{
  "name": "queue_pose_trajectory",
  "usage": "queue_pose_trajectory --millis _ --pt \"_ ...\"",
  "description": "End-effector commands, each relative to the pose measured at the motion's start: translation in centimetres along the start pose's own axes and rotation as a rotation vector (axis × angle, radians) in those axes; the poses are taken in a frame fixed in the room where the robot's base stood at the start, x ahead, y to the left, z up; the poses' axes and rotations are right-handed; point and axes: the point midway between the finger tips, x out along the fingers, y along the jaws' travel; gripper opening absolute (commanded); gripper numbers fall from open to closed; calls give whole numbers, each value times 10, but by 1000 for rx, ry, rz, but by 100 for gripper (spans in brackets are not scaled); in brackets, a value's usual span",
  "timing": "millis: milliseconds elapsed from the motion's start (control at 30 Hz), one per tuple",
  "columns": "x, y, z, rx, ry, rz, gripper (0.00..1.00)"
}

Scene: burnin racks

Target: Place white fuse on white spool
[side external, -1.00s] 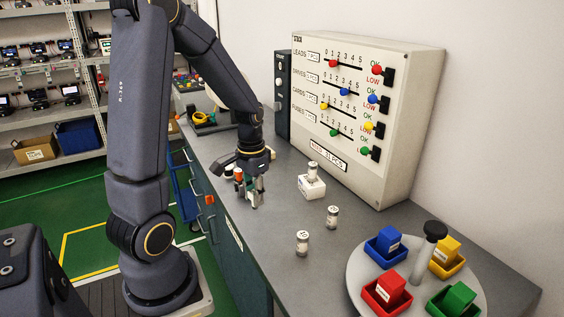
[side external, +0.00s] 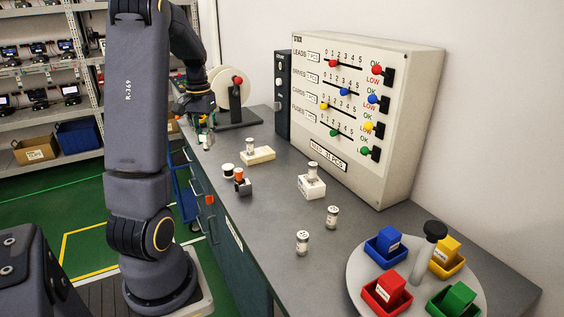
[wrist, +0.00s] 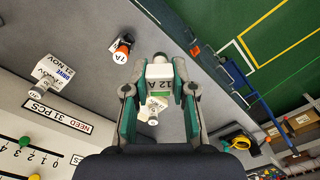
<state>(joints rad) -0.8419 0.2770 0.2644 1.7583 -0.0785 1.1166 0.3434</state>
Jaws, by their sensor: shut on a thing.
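My gripper (wrist: 158,84) is shut on a white fuse (wrist: 158,71), whose label reads 12 A. In the side external view my gripper (side external: 203,138) is above the bench's left edge, and the fuse is hard to make out there. A large white spool (side external: 226,98) with a red hub stands upright on a dark stand at the back of the bench. It is right of and behind my gripper, apart from it, and partly hidden by my arm. I cannot make out the spool in the wrist view.
A cream block (side external: 262,155) and a white block (side external: 313,190) each bear a small cylinder. An orange-topped piece (side external: 239,175) stands near the left edge. Two loose cylinders (side external: 332,216) stand farther forward. A round tray (side external: 362,270) holds coloured bins.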

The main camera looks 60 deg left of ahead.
Motion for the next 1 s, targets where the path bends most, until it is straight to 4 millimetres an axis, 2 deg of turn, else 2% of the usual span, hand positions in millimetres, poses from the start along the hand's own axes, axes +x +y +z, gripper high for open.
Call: queue_pose_trajectory --millis 300,433,533,767,1000 --pt "42 -4 -82 2 -3 1 0" --pt "68 -5 -103 2 -3 1 0" --pt "81 -6 -113 2 -1 1 0" --pt "94 -6 -125 2 0 1 0" --pt "124 -6 -125 2 -1 2 0"
